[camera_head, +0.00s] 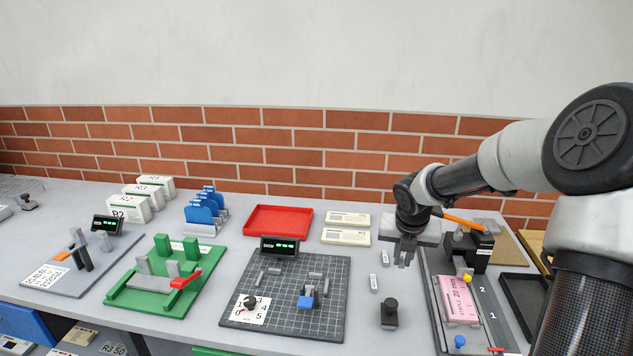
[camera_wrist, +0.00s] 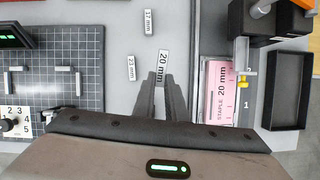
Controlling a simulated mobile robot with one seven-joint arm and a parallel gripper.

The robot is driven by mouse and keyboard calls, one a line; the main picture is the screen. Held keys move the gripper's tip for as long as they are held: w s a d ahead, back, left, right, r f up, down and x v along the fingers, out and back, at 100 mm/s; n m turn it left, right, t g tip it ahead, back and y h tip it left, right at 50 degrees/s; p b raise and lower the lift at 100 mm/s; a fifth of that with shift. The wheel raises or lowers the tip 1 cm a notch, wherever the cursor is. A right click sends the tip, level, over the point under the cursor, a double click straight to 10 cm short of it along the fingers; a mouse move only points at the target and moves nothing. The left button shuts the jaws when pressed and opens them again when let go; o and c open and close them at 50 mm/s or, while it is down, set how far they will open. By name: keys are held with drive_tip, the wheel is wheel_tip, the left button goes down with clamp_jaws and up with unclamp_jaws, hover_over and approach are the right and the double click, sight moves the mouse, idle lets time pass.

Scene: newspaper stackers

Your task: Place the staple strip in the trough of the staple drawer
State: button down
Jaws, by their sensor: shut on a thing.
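My gripper (camera_wrist: 160,82) is shut on a white strip marked 20 mm (camera_wrist: 164,64), which I take to be the staple strip. It looks larger than the other labelled pieces and seems held above the table. In the head view my gripper (camera_head: 405,258) points down over the grey table, left of the stapling station. The strip is mostly hidden there. A pink card reading STAPLE 20 mm (camera_wrist: 218,90) lies on the station to the right. A black stapler block (camera_wrist: 254,22) stands behind it. I cannot clearly make out the drawer's trough.
White pieces marked 17 mm (camera_wrist: 148,22) and 23 mm (camera_wrist: 131,68) lie left of my gripper. A gridded mat (camera_head: 330,325) is to the left, an empty black tray (camera_wrist: 286,128) to the right, a red tray (camera_head: 278,232) behind.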

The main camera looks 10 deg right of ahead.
drive_tip(key=s+a+m+g+p, duration=0.3)
drive_tip(key=s+a+m, duration=0.3)
drive_tip(key=m, duration=0.9)
drive_tip(key=s+a+m+g+y+p, duration=0.1)
drive_tip(key=s+a+m+g+p, duration=0.3)
drive_tip(key=a+m, duration=0.6)
drive_tip(key=shift+s+r+m+g+y, duration=0.4)
drive_tip(key=shift+s+m+g, duration=0.45)
drive_tip(key=shift+m, duration=2.35)
drive_tip(key=shift+s, duration=0.3)
